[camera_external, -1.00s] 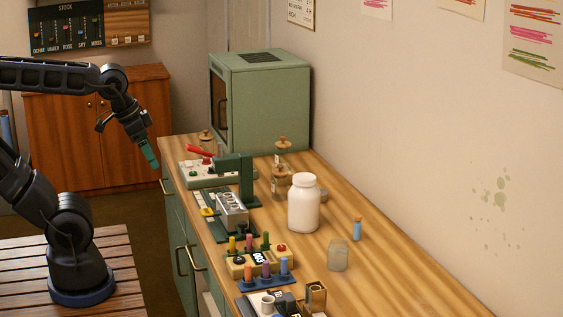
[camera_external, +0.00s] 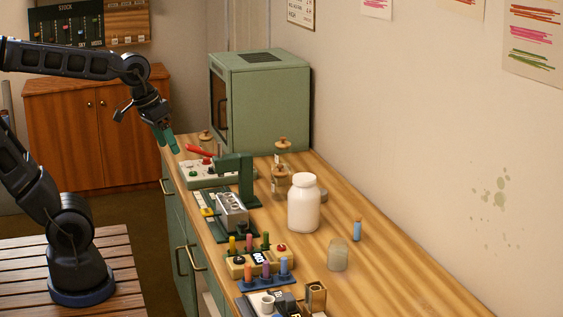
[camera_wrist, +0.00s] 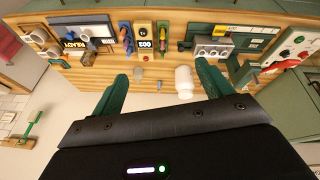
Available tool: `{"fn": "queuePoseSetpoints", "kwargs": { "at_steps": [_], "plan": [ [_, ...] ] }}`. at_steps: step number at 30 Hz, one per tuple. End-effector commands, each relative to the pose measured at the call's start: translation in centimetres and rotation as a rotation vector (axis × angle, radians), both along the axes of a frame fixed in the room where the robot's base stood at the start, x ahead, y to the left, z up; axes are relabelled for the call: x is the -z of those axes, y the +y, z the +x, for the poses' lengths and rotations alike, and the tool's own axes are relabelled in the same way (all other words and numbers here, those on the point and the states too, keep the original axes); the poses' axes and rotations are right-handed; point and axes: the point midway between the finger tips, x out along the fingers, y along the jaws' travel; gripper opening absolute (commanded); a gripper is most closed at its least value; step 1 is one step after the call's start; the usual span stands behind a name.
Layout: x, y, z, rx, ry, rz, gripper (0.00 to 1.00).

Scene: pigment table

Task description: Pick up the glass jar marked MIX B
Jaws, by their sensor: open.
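Glass jars with knobbed lids stand on the wooden bench in the external view: one (camera_external: 206,141) by the green cabinet's left front corner, one (camera_external: 283,147) in front of the cabinet, and one (camera_external: 281,182) behind the white bottle and green stand. Pale labels show on some, but they are too small to read, so I cannot tell which is MIX B. My gripper (camera_external: 171,144) is in the air near the bench's far left edge, left of the jars. In the wrist view my gripper (camera_wrist: 163,88) is open and empty, and no lidded jar is clearly seen.
A white bottle (camera_external: 303,205) stands mid-bench, with an open clear glass (camera_external: 338,255) and a small blue vial (camera_external: 357,229) to its right. A green stand (camera_external: 246,182), a panel with a red handle (camera_external: 190,172) and vial racks (camera_external: 262,277) line the front edge.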

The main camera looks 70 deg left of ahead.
Motion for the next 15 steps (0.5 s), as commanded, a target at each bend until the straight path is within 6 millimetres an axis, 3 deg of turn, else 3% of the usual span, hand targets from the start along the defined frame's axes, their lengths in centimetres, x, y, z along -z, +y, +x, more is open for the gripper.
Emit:
{"fn": "queuePoseSetpoints", "kwargs": {
  "at_steps": [8,15],
  "plan": [
    [-1.1,2.5,7.4,-0.284,0.063,-0.148,0.79],
    [-0.9,5.7,13.7,-0.534,0.115,-0.266,0.79]
  ]
}}
